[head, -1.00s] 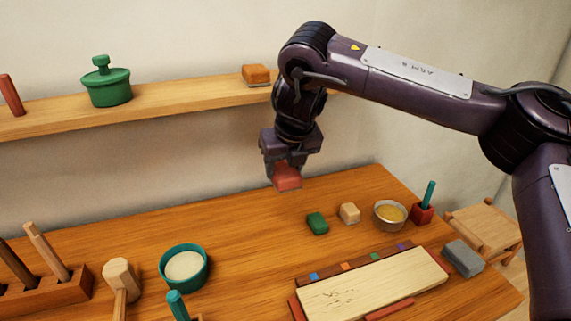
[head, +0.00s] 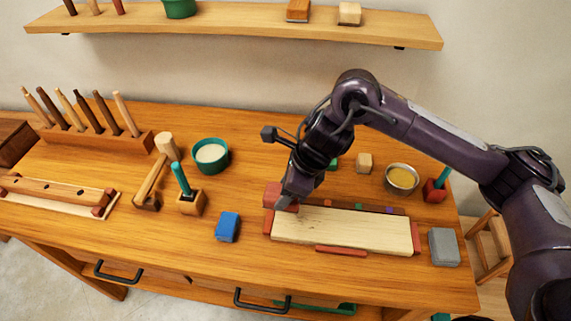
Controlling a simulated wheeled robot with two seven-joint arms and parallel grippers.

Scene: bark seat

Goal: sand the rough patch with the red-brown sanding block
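The red-brown sanding block (head: 272,194) is held in my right gripper (head: 289,196), whose fingers appear shut around it. The block is at the far left corner of the pale board (head: 350,232); I cannot tell if it touches the wood. The board lies on the bench, edged by red and dark strips. Faint dark marks of the rough patch (head: 288,217) show near the board's left end, just in front of the gripper. My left gripper is not in view.
Near the board are a blue block (head: 228,227), a grey block (head: 444,247), a metal bowl (head: 402,179) and a pale block (head: 364,163). A teal bowl (head: 210,156), a mallet (head: 154,172) and a tool rack (head: 95,140) stand left. A shelf (head: 235,24) runs behind.

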